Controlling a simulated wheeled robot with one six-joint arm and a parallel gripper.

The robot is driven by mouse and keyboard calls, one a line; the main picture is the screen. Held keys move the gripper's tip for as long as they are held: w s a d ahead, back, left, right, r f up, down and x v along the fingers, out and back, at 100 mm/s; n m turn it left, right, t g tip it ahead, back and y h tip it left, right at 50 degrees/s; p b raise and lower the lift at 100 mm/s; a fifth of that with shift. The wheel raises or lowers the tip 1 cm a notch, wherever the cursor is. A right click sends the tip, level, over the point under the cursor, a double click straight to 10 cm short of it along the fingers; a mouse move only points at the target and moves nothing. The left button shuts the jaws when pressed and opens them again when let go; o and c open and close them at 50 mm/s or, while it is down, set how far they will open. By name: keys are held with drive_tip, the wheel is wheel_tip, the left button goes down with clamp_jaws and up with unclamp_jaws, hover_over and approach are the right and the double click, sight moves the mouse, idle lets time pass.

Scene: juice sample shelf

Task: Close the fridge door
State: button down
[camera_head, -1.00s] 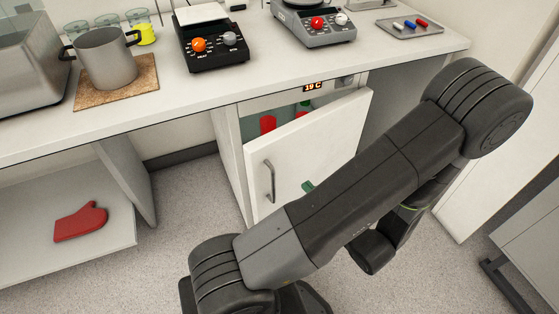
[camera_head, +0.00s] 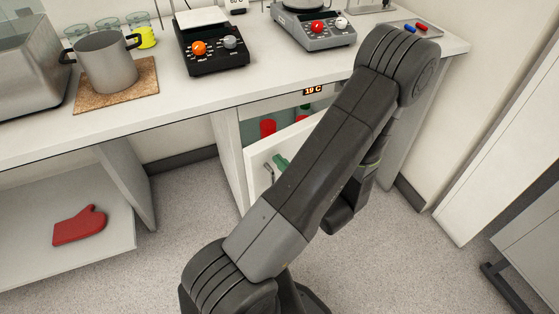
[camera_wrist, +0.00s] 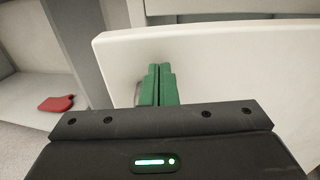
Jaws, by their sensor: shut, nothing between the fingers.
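The white fridge door (camera_head: 257,165) stands partly open under the counter, and my arm covers its right part in the head view. Red and green items show inside the fridge (camera_head: 232,150) above the door's top edge. In the wrist view the door (camera_wrist: 220,60) fills the upper right. My gripper (camera_wrist: 158,70) has green fingers that are shut and empty, in front of the door's face near its left edge; I cannot tell if they touch it. The fingers also show in the head view (camera_head: 281,161), close to the door handle (camera_head: 267,172).
The counter (camera_head: 160,110) above holds a pot (camera_head: 106,62), a black hotplate (camera_head: 212,48) and a grey device (camera_head: 315,25). A red mitt (camera_head: 80,226) lies on the lower shelf (camera_head: 30,255). The floor (camera_head: 400,270) to the right is clear.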

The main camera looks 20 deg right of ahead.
sight(260, 141)
drive_tip(key=shift+w+a, duration=0.1)
drive_tip(key=shift+w, duration=0.3)
drive_tip(key=x, duration=0.9)
drive_tip(key=shift+w+a+b, duration=0.15)
drive_tip(key=shift+w+b, duration=0.2)
drive_tip(key=shift+w, duration=0.05)
drive_tip(key=shift+w+r, duration=0.15)
drive_tip(key=shift+r, duration=0.05)
